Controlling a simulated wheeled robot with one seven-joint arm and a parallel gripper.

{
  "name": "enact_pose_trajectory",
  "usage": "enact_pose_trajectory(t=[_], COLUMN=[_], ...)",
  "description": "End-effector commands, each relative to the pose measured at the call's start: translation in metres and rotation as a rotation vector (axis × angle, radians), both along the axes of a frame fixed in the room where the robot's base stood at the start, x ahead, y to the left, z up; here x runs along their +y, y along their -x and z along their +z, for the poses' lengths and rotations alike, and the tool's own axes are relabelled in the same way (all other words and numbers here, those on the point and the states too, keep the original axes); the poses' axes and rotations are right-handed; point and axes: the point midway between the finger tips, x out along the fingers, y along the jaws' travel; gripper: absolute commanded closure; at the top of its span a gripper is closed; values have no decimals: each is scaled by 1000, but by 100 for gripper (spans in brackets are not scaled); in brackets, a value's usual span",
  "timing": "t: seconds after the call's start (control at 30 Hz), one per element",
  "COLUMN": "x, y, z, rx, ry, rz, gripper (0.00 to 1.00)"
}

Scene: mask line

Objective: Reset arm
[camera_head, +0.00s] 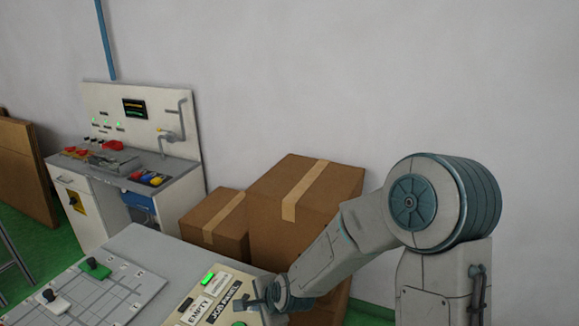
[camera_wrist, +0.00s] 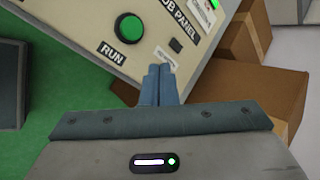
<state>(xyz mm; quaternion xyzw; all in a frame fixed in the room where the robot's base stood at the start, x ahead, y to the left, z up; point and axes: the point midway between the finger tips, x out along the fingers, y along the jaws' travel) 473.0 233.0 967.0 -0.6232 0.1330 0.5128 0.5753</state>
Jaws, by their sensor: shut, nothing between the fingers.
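My gripper (camera_wrist: 158,84) shows in the wrist view with its two blue-grey fingers together and nothing between them. Its tips overlap the lower edge of a beige job panel (camera_wrist: 88,22) in that view; I cannot tell whether they touch it. The panel has a green round button (camera_wrist: 128,28) labelled RUN. In the head view my gripper (camera_head: 262,294) is at the right end of the job panel (camera_head: 196,316), in front of cardboard boxes. My arm reaches to it from the right, bent at a large round joint.
Two cardboard boxes, a larger one (camera_head: 326,182) and a smaller one (camera_head: 214,222), stand behind the panel. A grey table (camera_head: 165,250) with a gridded board (camera_head: 118,292) holds a green piece (camera_head: 95,267) and a white piece (camera_head: 54,302). A workstation (camera_head: 90,205) stands at back left.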

Motion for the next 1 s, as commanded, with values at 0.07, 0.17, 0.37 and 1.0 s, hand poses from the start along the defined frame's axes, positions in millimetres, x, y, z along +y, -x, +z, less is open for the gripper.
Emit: enact_pose_trajectory(t=[0.07,0.17,0.37,1.0], x=[-22,-49,-102,-226], y=[2,9,30,166], z=[16,35,77,187], rx=[-42,-79,-119,-120], ry=[109,240,470,835], rz=[81,185,374,892], gripper=[100,100,100,100])
